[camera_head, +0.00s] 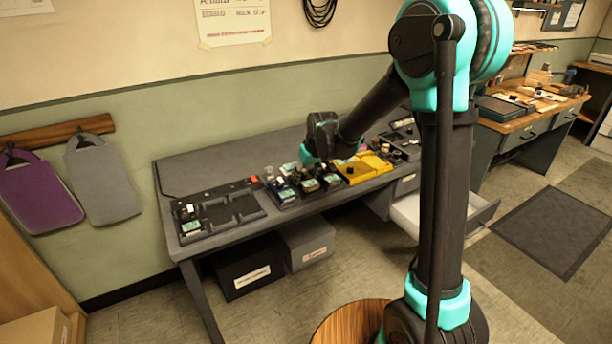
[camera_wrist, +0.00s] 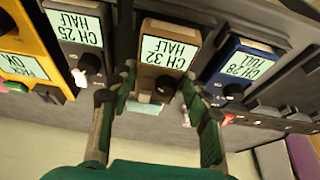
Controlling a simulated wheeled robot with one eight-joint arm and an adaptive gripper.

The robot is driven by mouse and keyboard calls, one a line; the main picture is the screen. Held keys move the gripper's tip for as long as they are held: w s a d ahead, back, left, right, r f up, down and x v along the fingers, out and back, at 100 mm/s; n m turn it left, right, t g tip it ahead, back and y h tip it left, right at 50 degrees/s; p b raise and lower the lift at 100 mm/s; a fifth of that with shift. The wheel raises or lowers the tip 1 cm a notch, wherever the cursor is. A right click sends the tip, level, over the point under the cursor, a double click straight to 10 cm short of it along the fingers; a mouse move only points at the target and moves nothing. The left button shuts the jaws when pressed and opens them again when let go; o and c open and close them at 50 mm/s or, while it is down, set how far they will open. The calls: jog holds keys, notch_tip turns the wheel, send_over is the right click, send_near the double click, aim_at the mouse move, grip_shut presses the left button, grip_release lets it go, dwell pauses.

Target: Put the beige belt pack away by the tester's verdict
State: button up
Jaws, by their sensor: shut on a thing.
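The beige belt pack (camera_wrist: 168,48) is in the middle of the wrist view, with a lit screen reading CH 32 HALF and a dark knob. My gripper (camera_wrist: 156,92) has its fingers on either side of the pack's knob end and is shut on it. In the head view my gripper (camera_head: 318,160) is low over the row of packs, and I cannot pick out the beige one. The yellow tester (camera_head: 361,167) is just right of the row. Its screen also shows in the wrist view (camera_wrist: 22,66) and seems to end in OK.
A dark pack (camera_wrist: 80,35) reading CH 25 and a blue pack (camera_wrist: 243,65) reading CH 28 FULL stand close on either side. A charging tray (camera_head: 240,208) is at the bench's left. Below are a black box (camera_head: 245,268), a grey box (camera_head: 307,245) and an open drawer (camera_head: 415,217).

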jog(key=shift+f, duration=0.4)
jog(key=o, duration=1.5)
jog(key=v, duration=1.2)
